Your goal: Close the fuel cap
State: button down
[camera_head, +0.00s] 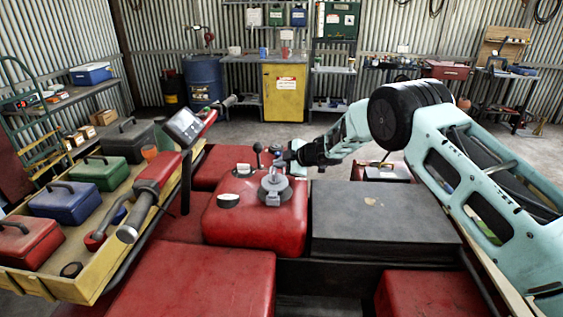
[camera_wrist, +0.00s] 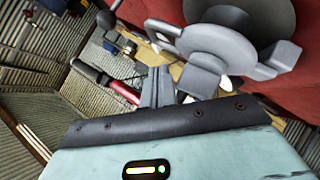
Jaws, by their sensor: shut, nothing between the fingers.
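The grey round fuel cap (camera_head: 274,184) is on top of the red tank (camera_head: 255,222) in the middle of the head view. In the wrist view the cap (camera_wrist: 217,48) is large at the upper right, a grey disc with a blocky tab, in front of a darker round grey part. I cannot tell how far the cap is raised. My gripper (camera_head: 283,160) is just behind the cap in the head view, reaching in from the right. In the wrist view my gripper (camera_wrist: 157,84) has its fingers together and empty, left of the cap's tab and apparently apart from it.
A flat dark box (camera_head: 380,212) lies right of the tank. Handlebars (camera_head: 150,195) and a yellow tray (camera_head: 90,225) with several cases are at the left.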

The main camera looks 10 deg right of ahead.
jog(key=shift+w+d+f+p, duration=0.15)
jog(key=shift+w+f+p, duration=0.15)
jog(key=shift+w+f, duration=0.35)
jog(key=shift+w+d+f+p, duration=0.15)
jog(key=shift+w+f+p, duration=0.1)
jog(key=shift+w+f, duration=0.35)
jog(key=shift+f, duration=0.1)
jog(key=f+b, duration=0.1)
jog(key=b, duration=0.2)
jog(key=shift+w+f, duration=0.15)
jog(key=shift+f, duration=0.25)
jog(key=shift+d+r, duration=0.1)
jog(key=shift+r+p, duration=0.15)
jog(key=shift+p, duration=0.15)
